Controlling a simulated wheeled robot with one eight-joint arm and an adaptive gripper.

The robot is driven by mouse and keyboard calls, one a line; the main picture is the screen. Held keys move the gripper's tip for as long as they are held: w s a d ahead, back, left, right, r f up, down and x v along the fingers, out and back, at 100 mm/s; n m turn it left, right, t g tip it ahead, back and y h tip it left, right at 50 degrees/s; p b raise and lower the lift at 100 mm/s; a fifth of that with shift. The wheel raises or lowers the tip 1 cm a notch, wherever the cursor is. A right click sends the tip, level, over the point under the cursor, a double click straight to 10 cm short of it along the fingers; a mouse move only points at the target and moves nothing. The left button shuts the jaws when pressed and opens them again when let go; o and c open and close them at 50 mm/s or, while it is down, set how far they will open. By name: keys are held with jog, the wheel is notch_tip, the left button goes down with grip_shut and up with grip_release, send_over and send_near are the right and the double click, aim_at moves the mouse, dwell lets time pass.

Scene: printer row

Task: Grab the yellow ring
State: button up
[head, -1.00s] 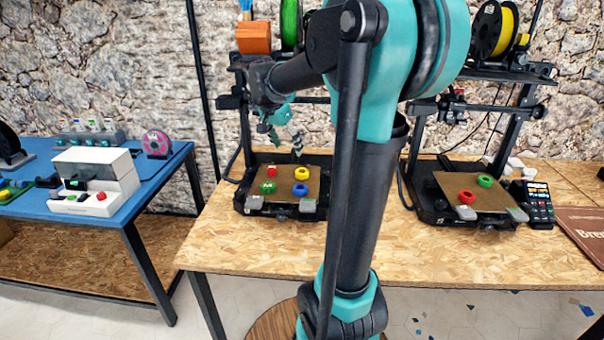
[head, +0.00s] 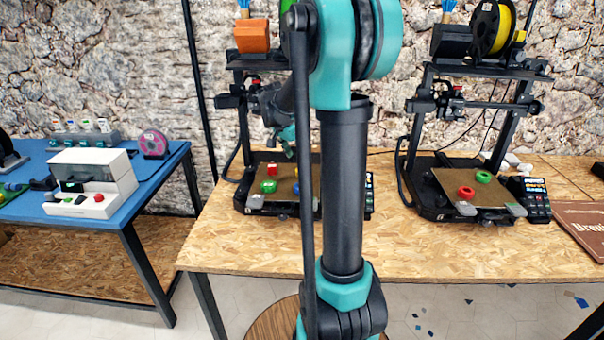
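The yellow ring does not show now; my arm crosses that part of the left printer's bed (head: 283,178). On this bed are a red block (head: 272,170), a green ring (head: 268,186) and a partly covered blue ring (head: 297,187). My gripper (head: 290,153) hangs above the back of this bed, partly behind my own arm. Its fingers are too small and covered to tell whether they are open or shut, or whether they hold anything.
The right printer (head: 437,213) has a red ring (head: 466,192) and a green ring (head: 483,177) on its bed. A brown book (head: 585,225) lies at the right. A blue table (head: 150,190) with a white machine (head: 92,183) stands at the left. The wooden table's front (head: 240,250) is clear.

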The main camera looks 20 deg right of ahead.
aim_at(301, 167)
jog(key=shift+s+a+x, duration=0.1)
jog(key=shift+s+x, duration=0.05)
jog(key=shift+x, duration=1.2)
jog(key=shift+s+a+x, duration=0.1)
jog(key=shift+x, duration=1.25)
jog(key=shift+f, duration=0.1)
jog(key=c, duration=0.9)
